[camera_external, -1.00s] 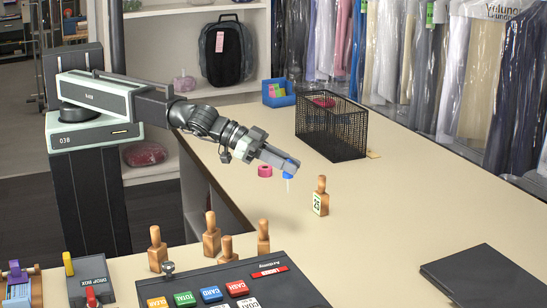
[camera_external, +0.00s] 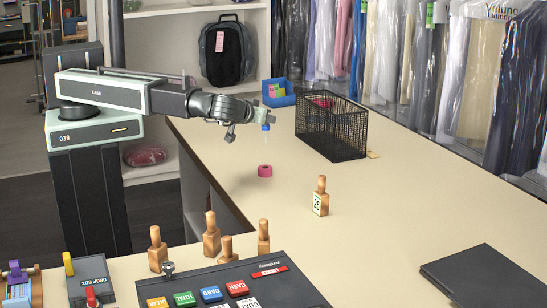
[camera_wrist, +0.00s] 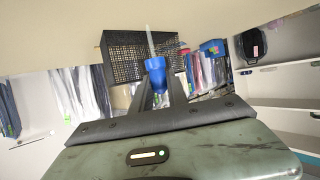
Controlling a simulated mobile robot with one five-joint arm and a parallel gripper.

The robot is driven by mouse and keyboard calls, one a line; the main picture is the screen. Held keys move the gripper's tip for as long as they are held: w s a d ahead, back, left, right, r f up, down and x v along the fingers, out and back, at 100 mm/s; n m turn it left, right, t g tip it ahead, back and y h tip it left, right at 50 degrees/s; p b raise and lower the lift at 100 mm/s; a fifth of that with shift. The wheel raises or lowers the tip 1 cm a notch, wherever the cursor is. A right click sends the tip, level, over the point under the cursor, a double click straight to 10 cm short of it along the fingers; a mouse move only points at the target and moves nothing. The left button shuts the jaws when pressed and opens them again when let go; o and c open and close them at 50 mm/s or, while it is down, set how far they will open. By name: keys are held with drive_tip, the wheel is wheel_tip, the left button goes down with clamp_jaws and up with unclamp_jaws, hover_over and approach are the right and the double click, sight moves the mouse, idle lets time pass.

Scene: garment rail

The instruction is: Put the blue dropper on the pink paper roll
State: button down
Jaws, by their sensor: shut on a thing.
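My gripper (camera_external: 265,121) is shut on the blue dropper (camera_external: 265,127), which hangs upright with its pale thin tip pointing down. The pink paper roll (camera_external: 265,171) lies on the counter below it, with a clear gap between the tip and the roll. In the external view the dropper appears straight above the roll, though depth is hard to judge. In the wrist view the blue dropper (camera_wrist: 155,73) sits between the two dark fingers, its pale tip pointing away. The roll is not visible in the wrist view.
A black wire basket (camera_external: 331,128) and a blue bin (camera_external: 278,93) stand farther back on the counter. A wooden stamp with a number tag (camera_external: 320,197) stands to the right of the roll. Several wooden stamps (camera_external: 211,235) stand in front. The counter around the roll is clear.

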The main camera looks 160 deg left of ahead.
drive_tip(key=shift+s, duration=0.2)
wheel_tip(320, 180, down, 8)
drive_tip(key=b, duration=0.8)
drive_tip(key=shift+f, duration=0.25)
drive_tip(key=shift+r, duration=0.25)
drive_tip(key=shift+f, duration=0.15)
drive_tip(key=c, duration=1.3)
unclamp_jaws()
